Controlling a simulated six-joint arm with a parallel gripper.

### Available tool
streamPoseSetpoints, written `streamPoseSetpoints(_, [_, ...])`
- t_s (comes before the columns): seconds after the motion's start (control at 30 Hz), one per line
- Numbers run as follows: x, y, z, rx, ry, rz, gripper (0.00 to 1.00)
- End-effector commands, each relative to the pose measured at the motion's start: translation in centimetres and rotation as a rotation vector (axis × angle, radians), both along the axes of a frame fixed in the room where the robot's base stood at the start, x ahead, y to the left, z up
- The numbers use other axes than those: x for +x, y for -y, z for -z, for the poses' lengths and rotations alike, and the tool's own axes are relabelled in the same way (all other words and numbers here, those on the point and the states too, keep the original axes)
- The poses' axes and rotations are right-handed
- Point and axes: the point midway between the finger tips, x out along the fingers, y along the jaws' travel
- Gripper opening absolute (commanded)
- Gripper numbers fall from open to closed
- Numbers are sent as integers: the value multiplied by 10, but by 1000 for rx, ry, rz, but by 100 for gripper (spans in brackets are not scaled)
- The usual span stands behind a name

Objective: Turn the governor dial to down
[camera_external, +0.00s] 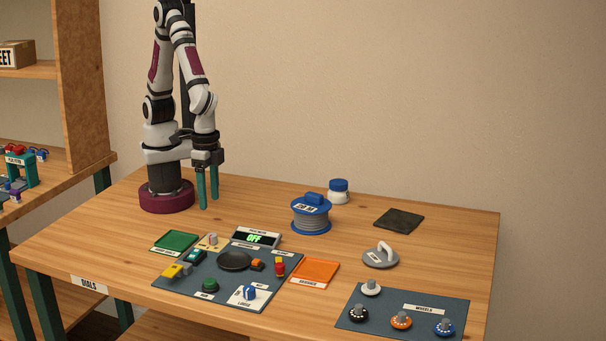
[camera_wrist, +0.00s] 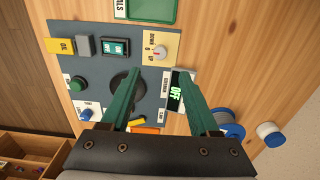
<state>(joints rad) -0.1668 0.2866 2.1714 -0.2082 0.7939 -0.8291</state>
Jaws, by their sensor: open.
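The governor dial is most likely the pale knob (camera_wrist: 160,52) on a beige plate marked DOWN, 0 and UP, at the top right of the grey panel in the wrist view. A small red mark on it seems to face the 0, but it is too small to be sure. In the external view the knob (camera_external: 213,238) stands at the panel's back left edge. My gripper (camera_external: 208,204) points down behind the panel, apart from the dial. In the wrist view my gripper (camera_wrist: 158,73) is open and empty, its green fingers spread below the dial.
A display reading OFF (camera_external: 256,238) stands beside the dial plate. A green tray (camera_external: 175,242) is on its other side. A dark round pad (camera_external: 234,261) and several other controls share the panel. A blue spool (camera_external: 311,214) and a white jar (camera_external: 339,194) stand to the right.

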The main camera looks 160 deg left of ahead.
Motion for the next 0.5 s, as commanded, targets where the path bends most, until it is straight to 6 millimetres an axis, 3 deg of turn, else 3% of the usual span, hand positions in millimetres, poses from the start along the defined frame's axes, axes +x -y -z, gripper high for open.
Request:
streamPoseSetpoints(0.1, [-2, 0, 37, -1, -9, 2, 62])
streamPoseSetpoints(0.23, [-2, 1, 70, -1, -7, 4, 62])
streamPoseSetpoints(0.5, [-1, 0, 99, 0, -1, 5, 62])
